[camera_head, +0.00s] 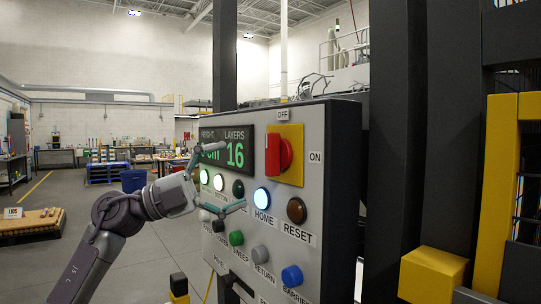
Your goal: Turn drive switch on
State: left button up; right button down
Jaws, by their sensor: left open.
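A red rotary switch (277,155) sits on a yellow plate (293,132) on the grey control panel (334,200). An OFF label is above it and an ON label is to its right. Its red handle looks upright, in line with OFF. No word "drive" is readable. My left gripper (232,175) is in front of the panel, to the left of and slightly below the red switch. Its two fingers are spread apart, with nothing between them, and they overlap part of the display and buttons. It appears apart from the switch. My right gripper is not in view.
A green-digit display (235,152) is left of the switch. Below are a lit HOME button (262,198), a brown RESET button (296,210), a green button (236,238) and a blue button (292,276). A dark post (396,140) and yellow frame (495,190) stand right.

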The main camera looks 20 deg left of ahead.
aim_at(266, 155)
pick_arm(q)
jog(key=s+a+r+y, duration=0.3)
jog(key=a+r+y, duration=0.1)
jog(key=a, duration=0.2)
jog(key=shift+g, duration=0.3)
jog(key=p+x, duration=0.2)
jog(key=x, duration=0.4)
jog(key=p+x, duration=0.1)
jog(key=x, duration=0.5)
jog(key=shift+d+f+p, duration=0.2)
jog(key=shift+d+p, duration=0.2)
jog(key=shift+d, duration=0.05)
jog(key=shift+w+d, duration=0.35)
jog(key=shift+d, duration=0.15)
jog(key=c, duration=1)
